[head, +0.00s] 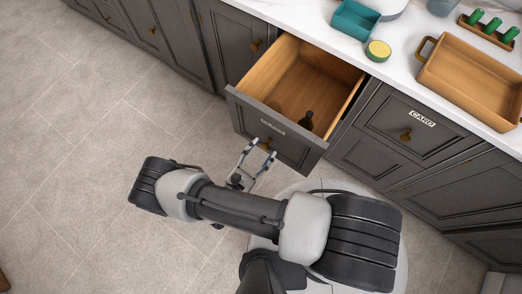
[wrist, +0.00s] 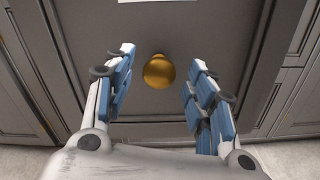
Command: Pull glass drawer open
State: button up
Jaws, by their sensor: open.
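A dark grey drawer (head: 295,148) with a wooden inside (head: 300,80) is pulled out from the counter. Its front bears a pale label (head: 272,127) too small to read surely. A dark bottle-like object (head: 306,121) lies inside near the front. My gripper (head: 259,151) is open in front of this drawer's face. In the wrist view the round brass knob (wrist: 159,71) sits between and slightly beyond my spread blue-padded fingers (wrist: 160,82), with a gap on both sides. The fingers do not touch it.
A closed drawer marked CARD (head: 423,118) with a brass knob is to the right. On the white counter are a teal box (head: 354,20), a round yellow-topped item (head: 378,50), a wooden tray (head: 470,73) and a rack of green items (head: 490,28). Tiled floor (head: 80,150) is clear at left.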

jog(key=v, duration=1.2)
jog(key=shift+w+r, duration=0.1)
jog(key=w+d+r+m+g+y, duration=0.1)
jog(key=w+d+r+m+g, duration=0.15)
jog(key=r+m+g, duration=0.45)
jog(key=w+d+r+m+g, duration=0.1)
jog(key=w+r+m+g, duration=0.2)
jog(key=r, duration=0.7)
jog(key=w+d+r+m+g+y, duration=0.1)
jog(key=w+d+r+m+g, duration=0.25)
jog(key=r, duration=0.55)
jog(key=s+d+r+m+t+y, duration=0.2)
jog(key=s+d+r+m+y, duration=0.2)
jog(key=d+r+m, duration=0.2)
jog(key=s+d+r+m+t+y, duration=0.1)
jog(key=s+d+r+m+y, duration=0.3)
jog(key=r, duration=0.7)
jog(key=d+m, duration=0.2)
jog(key=d, duration=0.1)
jog(key=shift+t+y, duration=0.3)
jog(key=shift+t, duration=0.05)
